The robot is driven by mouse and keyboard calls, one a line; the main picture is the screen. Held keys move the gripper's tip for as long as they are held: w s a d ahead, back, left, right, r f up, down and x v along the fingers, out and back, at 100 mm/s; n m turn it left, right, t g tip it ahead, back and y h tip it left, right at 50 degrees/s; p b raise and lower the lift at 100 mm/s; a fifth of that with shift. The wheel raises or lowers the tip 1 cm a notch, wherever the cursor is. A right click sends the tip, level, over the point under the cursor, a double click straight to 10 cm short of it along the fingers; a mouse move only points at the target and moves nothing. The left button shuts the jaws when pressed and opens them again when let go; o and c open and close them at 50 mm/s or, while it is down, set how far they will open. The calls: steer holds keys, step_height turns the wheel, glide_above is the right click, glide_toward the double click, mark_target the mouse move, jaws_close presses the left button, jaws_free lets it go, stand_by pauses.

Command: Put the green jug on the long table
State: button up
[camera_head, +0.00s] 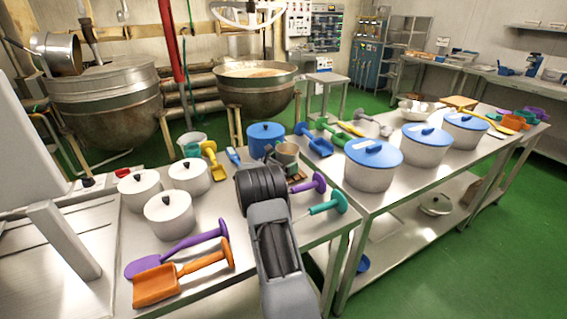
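A small pale vessel with a green part (192,150) stands at the back of the near table, left of a yellow scoop; it may be the green jug, but it is too small to be sure. The long steel table (385,205) runs from the middle to the right back and carries several pots and tools. My arm reaches up from the bottom edge over the near table, ending in a dark ribbed wrist (262,190).
Blue-lidded pots (373,168) fill much of the long table. Two big kettles (255,95) stand behind. Green floor is free at the lower right.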

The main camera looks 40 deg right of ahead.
steer(key=shift+r, duration=0.1)
steer(key=shift+a, duration=0.2)
steer(key=a, duration=1.1)
steer(key=shift+w+a+b, duration=0.3)
steer(key=shift+a, duration=0.05)
